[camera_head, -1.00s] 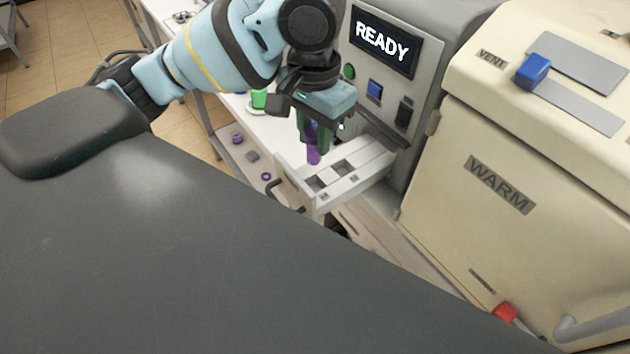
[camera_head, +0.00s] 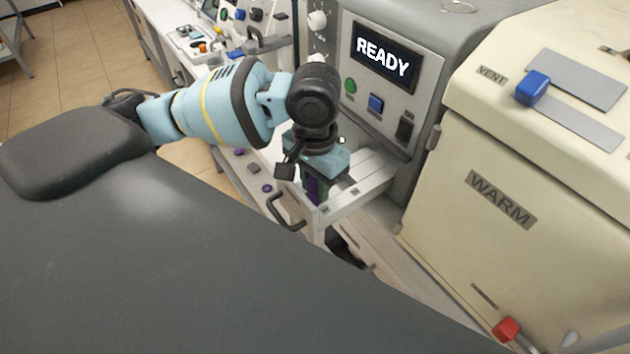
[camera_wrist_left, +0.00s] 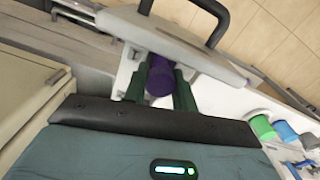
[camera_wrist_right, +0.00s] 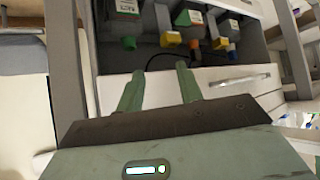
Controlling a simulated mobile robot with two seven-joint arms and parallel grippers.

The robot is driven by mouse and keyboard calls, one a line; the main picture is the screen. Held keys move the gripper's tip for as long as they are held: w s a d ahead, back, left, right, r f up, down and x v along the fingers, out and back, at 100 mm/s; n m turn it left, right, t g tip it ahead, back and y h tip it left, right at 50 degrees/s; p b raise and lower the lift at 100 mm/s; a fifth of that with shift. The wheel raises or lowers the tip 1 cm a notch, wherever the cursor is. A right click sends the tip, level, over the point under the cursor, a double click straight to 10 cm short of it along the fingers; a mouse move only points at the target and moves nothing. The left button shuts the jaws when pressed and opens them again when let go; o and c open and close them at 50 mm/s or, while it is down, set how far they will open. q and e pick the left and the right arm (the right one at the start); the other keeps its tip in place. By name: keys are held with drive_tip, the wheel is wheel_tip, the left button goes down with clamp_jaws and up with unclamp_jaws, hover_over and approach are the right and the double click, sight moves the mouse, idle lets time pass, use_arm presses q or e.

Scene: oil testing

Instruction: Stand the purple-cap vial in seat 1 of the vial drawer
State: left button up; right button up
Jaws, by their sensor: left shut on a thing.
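The purple-cap vial (camera_head: 313,190) is upright between the fingers of my left gripper (camera_head: 315,193), which is shut on it. In the left wrist view its purple cap (camera_wrist_left: 160,80) shows between the green fingers. The white vial drawer (camera_head: 350,198) stands pulled out below the READY machine. The gripper and vial are over or at its near-left end. My wrist and fingers cover most of the seats, so I cannot tell if the vial's lower end is inside one. My right gripper (camera_wrist_right: 160,86) is open and empty in the right wrist view.
The drawer's dark handle (camera_head: 287,213) sticks out at the left. The cream WARM cabinet (camera_head: 500,190) stands to the right. A green-capped item (camera_wrist_left: 262,127) stands on the white bench. The right wrist view shows a compartment with several bottles, one yellow-capped (camera_wrist_right: 171,39).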

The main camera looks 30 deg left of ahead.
sight(315, 182)
use_arm(q)
drive_tip(key=shift+f, duration=0.15)
drive_tip(key=o, duration=1)
drive_tip(key=shift+c, duration=0.2)
wheel_tip(315, 182, up, 12)
drive_tip(key=shift+r, duration=0.2)
